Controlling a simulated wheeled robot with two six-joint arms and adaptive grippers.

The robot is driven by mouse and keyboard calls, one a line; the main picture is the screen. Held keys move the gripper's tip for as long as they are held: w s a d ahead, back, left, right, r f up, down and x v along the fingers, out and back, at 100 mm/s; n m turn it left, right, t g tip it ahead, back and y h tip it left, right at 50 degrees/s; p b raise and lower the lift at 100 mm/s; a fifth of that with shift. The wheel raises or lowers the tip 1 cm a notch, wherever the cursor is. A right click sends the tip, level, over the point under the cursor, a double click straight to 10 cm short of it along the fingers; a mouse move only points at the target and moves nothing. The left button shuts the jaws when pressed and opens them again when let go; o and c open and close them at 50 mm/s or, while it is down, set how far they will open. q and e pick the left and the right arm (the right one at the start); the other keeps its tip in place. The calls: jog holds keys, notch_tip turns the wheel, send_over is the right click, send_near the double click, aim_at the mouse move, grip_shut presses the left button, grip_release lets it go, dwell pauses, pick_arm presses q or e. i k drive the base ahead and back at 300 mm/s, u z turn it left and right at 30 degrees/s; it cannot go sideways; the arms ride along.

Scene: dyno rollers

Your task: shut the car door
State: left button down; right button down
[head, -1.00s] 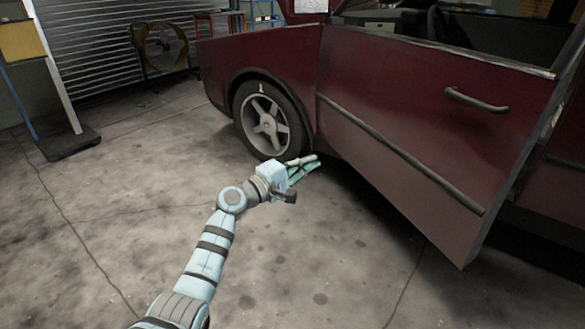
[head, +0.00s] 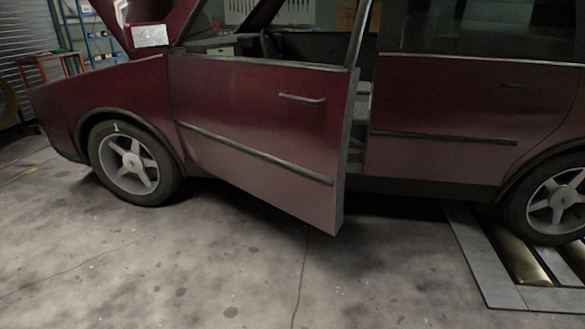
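The dark red front car door (head: 255,120) stands ajar, its free edge swung out toward me and away from the body. Its dark handle (head: 302,99) is near the upper right of the panel. A gap with the door opening (head: 357,125) shows to the right of the door's edge. The car's rear door (head: 445,110) looks closed. Neither of my grippers is in the picture.
The front wheel (head: 128,163) is left of the door. The rear wheel (head: 552,200) is at the right by a metal roller plate (head: 480,255) in the floor. The concrete floor (head: 180,265) before the door is clear.

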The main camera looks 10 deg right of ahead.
aim_at(278, 132)
jog(key=u, duration=0.8)
jog(key=i, duration=1.15)
jog(key=z, duration=0.2)
